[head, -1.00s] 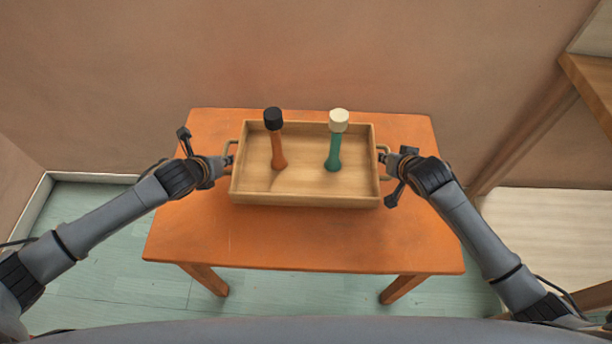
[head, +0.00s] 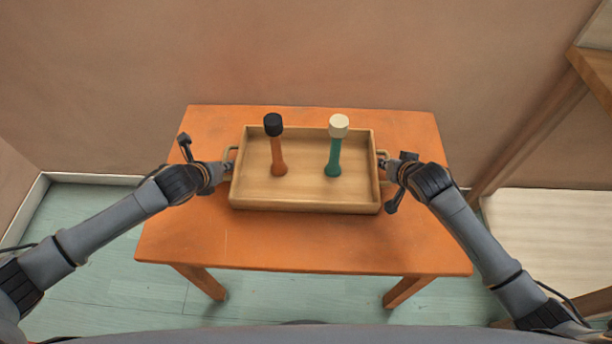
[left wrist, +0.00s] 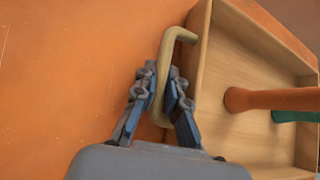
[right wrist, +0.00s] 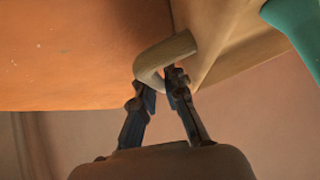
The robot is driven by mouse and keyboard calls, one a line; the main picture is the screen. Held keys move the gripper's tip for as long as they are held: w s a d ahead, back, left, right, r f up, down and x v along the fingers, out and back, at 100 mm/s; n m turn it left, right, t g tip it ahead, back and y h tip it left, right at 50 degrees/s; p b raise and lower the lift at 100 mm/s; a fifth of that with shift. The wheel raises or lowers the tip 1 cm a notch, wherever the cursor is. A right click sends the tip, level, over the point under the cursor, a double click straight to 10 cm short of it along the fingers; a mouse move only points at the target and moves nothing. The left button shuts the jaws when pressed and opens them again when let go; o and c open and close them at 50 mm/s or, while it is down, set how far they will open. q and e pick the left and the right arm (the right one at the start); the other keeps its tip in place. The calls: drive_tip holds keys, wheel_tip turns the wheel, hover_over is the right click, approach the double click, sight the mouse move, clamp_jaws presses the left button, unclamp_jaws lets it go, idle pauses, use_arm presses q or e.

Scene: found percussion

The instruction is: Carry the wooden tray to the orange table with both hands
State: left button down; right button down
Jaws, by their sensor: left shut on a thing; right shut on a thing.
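The wooden tray (head: 305,207) is over the middle of the orange table (head: 300,240) in the head view. I cannot tell whether it touches the tabletop. An orange mallet with a black head (head: 277,150) and a teal mallet with a cream head (head: 335,150) stand upright in it. My left gripper (head: 229,166) is shut on the tray's left handle, a wooden loop seen in the left wrist view (left wrist: 164,62). My right gripper (head: 384,167) is shut on the right handle, which shows in the right wrist view (right wrist: 165,52).
A brown wall (head: 300,50) stands right behind the table. Another wooden piece of furniture (head: 592,75) is at the far right. The orange tabletop is bare around the tray, and pale green floor (head: 100,225) shows at the left.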

use_arm(q)
drive_tip(key=shift+w+a+f, duration=0.1)
drive_tip(key=shift+f, duration=0.25)
use_arm(e)
drive_tip(key=shift+w+d+f, duration=0.1)
drive_tip(key=shift+f, duration=0.25)
use_arm(q)
drive_tip(key=c, duration=1.8)
unclamp_jaws()
drive_tip(key=shift+f+b, duration=0.2)
drive_tip(key=shift+b, duration=0.15)
use_arm(e)
drive_tip(key=c, duration=1.8)
unclamp_jaws()
drive_tip(key=shift+f, duration=0.2)
use_arm(q)
drive_tip(key=o, duration=0.4)
drive_tip(key=shift+r, duration=0.15)
use_arm(e)
drive_tip(key=o, duration=0.4)
drive_tip(key=shift+r, duration=0.15)
use_arm(q)
drive_tip(key=shift+r+p, duration=0.2)
drive_tip(key=shift+p, duration=0.1)
use_arm(e)
drive_tip(key=shift+r, duration=0.2)
